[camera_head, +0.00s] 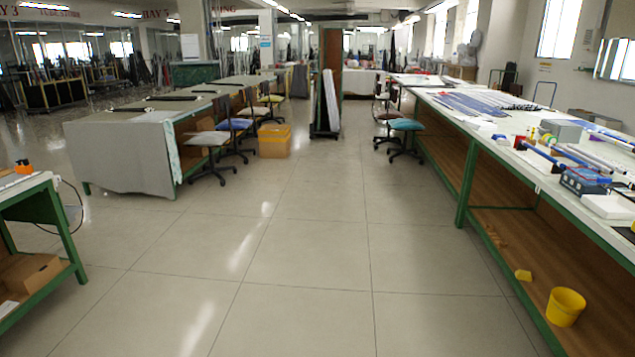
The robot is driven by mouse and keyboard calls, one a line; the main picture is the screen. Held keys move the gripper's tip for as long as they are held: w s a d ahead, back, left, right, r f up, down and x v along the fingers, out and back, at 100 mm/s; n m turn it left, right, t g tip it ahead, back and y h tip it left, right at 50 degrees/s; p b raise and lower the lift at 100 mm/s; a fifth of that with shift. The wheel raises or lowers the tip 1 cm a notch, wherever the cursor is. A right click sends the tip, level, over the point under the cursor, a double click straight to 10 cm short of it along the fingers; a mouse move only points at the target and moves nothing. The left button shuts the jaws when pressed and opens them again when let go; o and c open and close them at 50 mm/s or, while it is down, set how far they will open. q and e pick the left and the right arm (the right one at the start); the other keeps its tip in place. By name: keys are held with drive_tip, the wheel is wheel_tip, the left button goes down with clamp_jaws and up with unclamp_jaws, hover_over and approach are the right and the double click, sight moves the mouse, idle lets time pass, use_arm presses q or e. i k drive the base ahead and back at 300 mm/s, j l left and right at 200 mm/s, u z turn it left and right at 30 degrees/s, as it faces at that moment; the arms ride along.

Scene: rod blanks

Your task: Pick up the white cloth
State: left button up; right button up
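I cannot clearly make out a white cloth. A pale, slightly greenish cloth (172,150) hangs over the corner of the grey-covered table at the left, several steps away. A white flat item (608,206) lies on the right workbench near the right edge, and it looks more like a box or pad than a cloth. Neither of my grippers is in view.
The long right workbench (468,140) carries tools, with a yellow bucket (566,307) on its lower shelf. A green-framed bench (42,183) stands at the left. Chairs (210,140) and a cardboard box (274,141) flank the grey-covered table (118,158). The middle floor is clear.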

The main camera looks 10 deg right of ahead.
sight(502, 142)
drive_tip(key=i+z, duration=0.35)
drive_tip(key=i, duration=0.25)
drive_tip(key=i+z, duration=0.35)
drive_tip(key=i, duration=0.3)
drive_tip(key=i+z, duration=0.4)
drive_tip(key=i, duration=0.2)
drive_tip(key=i+z, duration=0.45)
drive_tip(key=i+l, duration=0.15)
drive_tip(key=i, duration=0.25)
drive_tip(key=i+l, duration=0.15)
drive_tip(key=i, duration=0.2)
drive_tip(key=i+l, duration=0.15)
drive_tip(key=i, duration=0.25)
